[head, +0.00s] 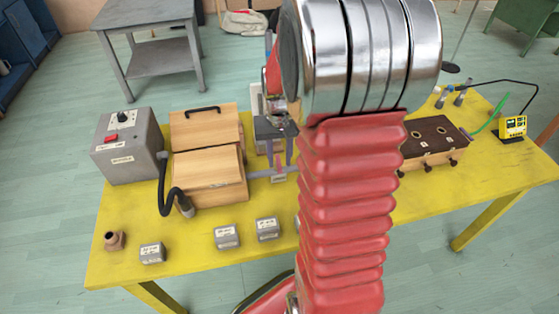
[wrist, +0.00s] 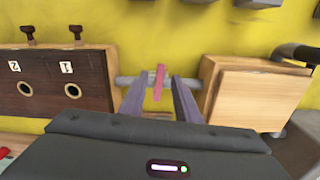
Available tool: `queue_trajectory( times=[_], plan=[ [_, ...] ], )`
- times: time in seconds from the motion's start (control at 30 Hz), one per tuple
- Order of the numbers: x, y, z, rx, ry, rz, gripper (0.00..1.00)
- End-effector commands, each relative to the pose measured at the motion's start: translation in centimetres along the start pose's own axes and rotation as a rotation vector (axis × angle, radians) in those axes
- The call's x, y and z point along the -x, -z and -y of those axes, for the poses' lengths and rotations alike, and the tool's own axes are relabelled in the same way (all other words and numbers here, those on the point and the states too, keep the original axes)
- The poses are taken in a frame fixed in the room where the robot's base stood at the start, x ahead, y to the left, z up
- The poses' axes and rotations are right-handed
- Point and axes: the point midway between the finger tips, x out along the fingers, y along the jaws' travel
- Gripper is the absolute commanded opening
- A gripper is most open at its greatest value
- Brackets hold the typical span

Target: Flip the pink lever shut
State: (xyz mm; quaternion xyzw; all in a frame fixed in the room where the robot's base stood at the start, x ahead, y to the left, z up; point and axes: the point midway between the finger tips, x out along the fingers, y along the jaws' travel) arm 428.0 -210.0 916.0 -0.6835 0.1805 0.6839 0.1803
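The pink lever (wrist: 158,82) sits on a grey pipe (wrist: 126,81) in the wrist view and lies across the pipe's line. My gripper (wrist: 156,79) is open, with one finger on each side of the lever and a visible gap on both sides. In the head view my gripper (head: 280,165) points down at the pipe (head: 262,175), right of the wooden box. A small bit of the lever (head: 279,171) shows between the fingers there. My arm hides the pipe's right part in the head view.
The wooden box (head: 208,185) with a black hose (head: 164,185) stands left of the pipe. A dark-topped box with knobs (head: 432,140) stands right. Several small grey blocks (head: 227,236) lie along the yellow table's (head: 190,262) front. A grey control box (head: 128,145) is far left.

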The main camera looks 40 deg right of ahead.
Motion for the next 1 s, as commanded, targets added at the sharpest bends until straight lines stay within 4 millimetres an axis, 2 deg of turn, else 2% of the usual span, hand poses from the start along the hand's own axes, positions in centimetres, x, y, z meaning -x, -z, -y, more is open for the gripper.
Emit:
queue_trajectory(
  times=[0.2, 0.47, 0.9, 1.0],
  plan=[
    [-1.46, -0.05, 0.00, 0.000, 0.000, 0.001, 0.30],
    [-1.51, -0.02, 0.00, 0.000, 0.000, 0.000, 0.30],
    [-1.48, -0.01, 0.00, 0.000, 0.000, 0.000, 0.00],
    [-1.47, -0.01, 0.00, 0.000, 0.000, 0.000, 0.00]
  ],
)
